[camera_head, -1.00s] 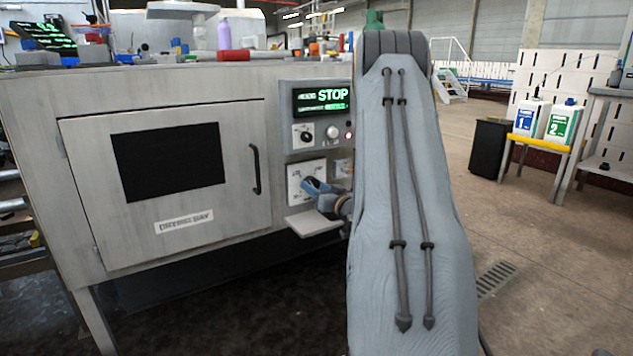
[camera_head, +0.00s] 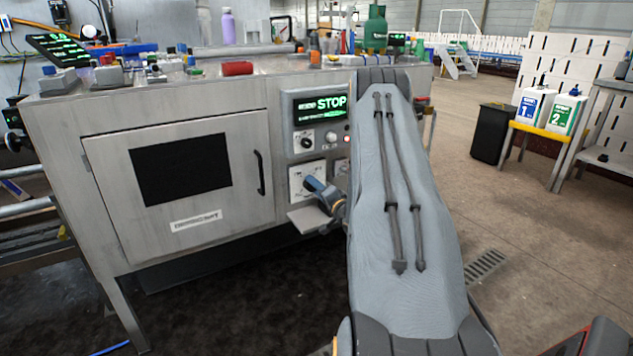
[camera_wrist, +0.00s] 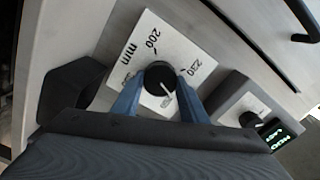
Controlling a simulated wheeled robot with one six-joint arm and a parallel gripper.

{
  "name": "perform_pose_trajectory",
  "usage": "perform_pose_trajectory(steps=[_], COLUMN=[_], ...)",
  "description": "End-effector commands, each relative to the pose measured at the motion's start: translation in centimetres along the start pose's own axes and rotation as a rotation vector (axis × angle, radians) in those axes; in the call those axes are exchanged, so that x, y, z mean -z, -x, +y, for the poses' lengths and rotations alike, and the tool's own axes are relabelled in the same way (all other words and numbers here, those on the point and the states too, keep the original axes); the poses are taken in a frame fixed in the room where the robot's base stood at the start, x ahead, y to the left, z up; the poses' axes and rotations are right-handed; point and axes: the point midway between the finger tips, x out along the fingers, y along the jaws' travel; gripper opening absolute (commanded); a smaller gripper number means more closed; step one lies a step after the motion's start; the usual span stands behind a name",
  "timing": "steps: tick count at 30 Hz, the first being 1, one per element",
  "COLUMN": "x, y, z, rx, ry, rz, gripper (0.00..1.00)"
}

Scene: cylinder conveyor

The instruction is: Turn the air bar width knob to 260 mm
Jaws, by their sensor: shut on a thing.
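The air bar width knob is a round black knob (camera_wrist: 161,78) with a white pointer line, on a white dial plate (camera_wrist: 150,35). The plate carries the marks 200 and 230 and the letters "mm" in the wrist view; the rest of the scale is hidden or too small to read. The pointer line slants toward the lower right of that view. My gripper (camera_wrist: 163,97) has its two blue fingers on either side of the knob, shut on it. In the head view, my gripper (camera_head: 318,188) is at the lower dial plate (camera_head: 298,178), and the knob is hidden behind it.

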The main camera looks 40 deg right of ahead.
Motion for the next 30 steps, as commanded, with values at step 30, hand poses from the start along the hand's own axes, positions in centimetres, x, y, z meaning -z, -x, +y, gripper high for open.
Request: perform_pose_trajectory(steps=[30], x=[0.02], y=[0.02], z=[0.16], rx=[-0.002], ry=[-0.445], rz=[0.002], gripper=[0.17])
